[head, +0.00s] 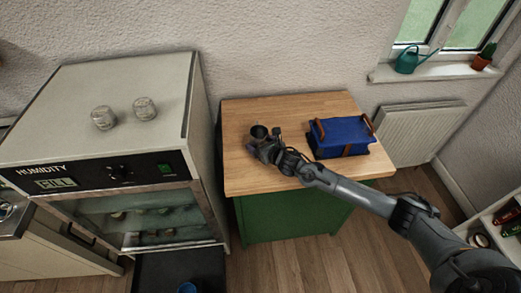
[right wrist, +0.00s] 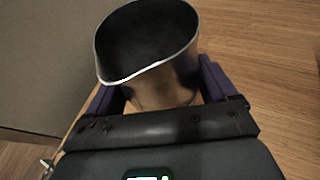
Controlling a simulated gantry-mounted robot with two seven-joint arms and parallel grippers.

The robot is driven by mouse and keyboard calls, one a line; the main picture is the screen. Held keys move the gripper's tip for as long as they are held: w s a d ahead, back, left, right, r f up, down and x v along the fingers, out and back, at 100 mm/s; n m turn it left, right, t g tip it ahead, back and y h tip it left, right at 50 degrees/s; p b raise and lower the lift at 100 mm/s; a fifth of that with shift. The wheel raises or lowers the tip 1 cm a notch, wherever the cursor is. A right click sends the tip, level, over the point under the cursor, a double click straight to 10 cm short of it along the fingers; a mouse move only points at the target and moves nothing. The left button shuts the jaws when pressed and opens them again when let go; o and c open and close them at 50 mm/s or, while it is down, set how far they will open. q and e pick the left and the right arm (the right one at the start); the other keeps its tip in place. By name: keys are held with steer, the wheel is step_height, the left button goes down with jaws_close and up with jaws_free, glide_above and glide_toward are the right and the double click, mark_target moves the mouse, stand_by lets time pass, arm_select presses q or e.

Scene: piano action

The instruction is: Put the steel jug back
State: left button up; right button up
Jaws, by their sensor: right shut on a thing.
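The steel jug (head: 258,131) is at the left part of the wooden cabinet top (head: 240,175). In the right wrist view the jug (right wrist: 155,50) is seen from above, with a dark inside and a bright rim. My right gripper (head: 262,148) is shut on the jug, with its purple fingers (right wrist: 155,90) on either side of it. The jug looks upright or slightly tilted. I cannot tell whether its base touches the wood. My left gripper is not in view.
A blue box (head: 340,134) with brown handles stands right of the jug. The humidity cabinet (head: 110,100) with two jars (head: 145,108) on top stands at the left. A green watering can (head: 408,60) is on the windowsill. The front of the wooden top is bare.

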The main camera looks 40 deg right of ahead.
steer(key=shift+f, duration=1.6)
steer(key=shift+f, duration=0.1)
steer(key=o, duration=1.1)
steer(key=shift+f, duration=0.1)
